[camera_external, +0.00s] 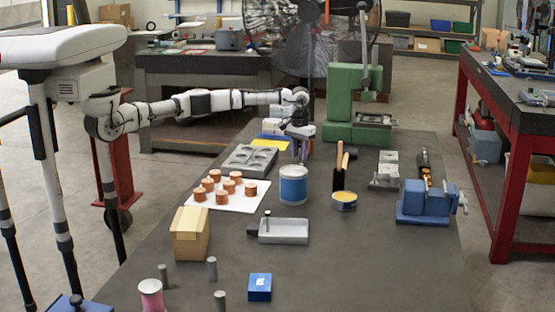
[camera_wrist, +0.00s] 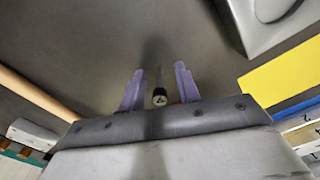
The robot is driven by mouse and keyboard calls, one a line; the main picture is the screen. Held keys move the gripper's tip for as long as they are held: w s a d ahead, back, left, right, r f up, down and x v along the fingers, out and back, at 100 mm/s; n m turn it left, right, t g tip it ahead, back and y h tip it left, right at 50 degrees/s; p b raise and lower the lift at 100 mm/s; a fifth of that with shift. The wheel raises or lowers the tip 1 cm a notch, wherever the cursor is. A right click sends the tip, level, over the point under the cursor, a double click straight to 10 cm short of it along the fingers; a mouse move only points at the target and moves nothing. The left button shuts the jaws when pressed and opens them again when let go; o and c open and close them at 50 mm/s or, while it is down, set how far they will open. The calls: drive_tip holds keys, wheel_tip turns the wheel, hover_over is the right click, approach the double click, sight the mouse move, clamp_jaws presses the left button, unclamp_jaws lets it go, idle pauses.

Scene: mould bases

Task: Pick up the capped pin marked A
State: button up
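My gripper (camera_wrist: 159,72) shows in the wrist view with two purple fingers apart. A small pin with a dark cap (camera_wrist: 160,97) stands out between the fingers, with a pale mark on its end that looks like an A. A gap shows between the cap and each finger. In the external view my gripper (camera_external: 299,149) points down just over the dark table (camera_external: 340,255), behind the blue and white can. The pin cannot be made out there.
A grey mould base with round recesses (camera_external: 239,163) and a yellow sheet (camera_external: 270,145) lie left of my gripper. A blue and white can (camera_external: 293,185) stands in front of it. A green machine (camera_external: 345,118) stands behind right. A black holder with wooden handles (camera_external: 338,180) is to the right.

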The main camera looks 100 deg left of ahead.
drive_tip(key=shift+f, duration=0.15)
drive_tip(key=shift+c, duration=0.3)
clamp_jaws()
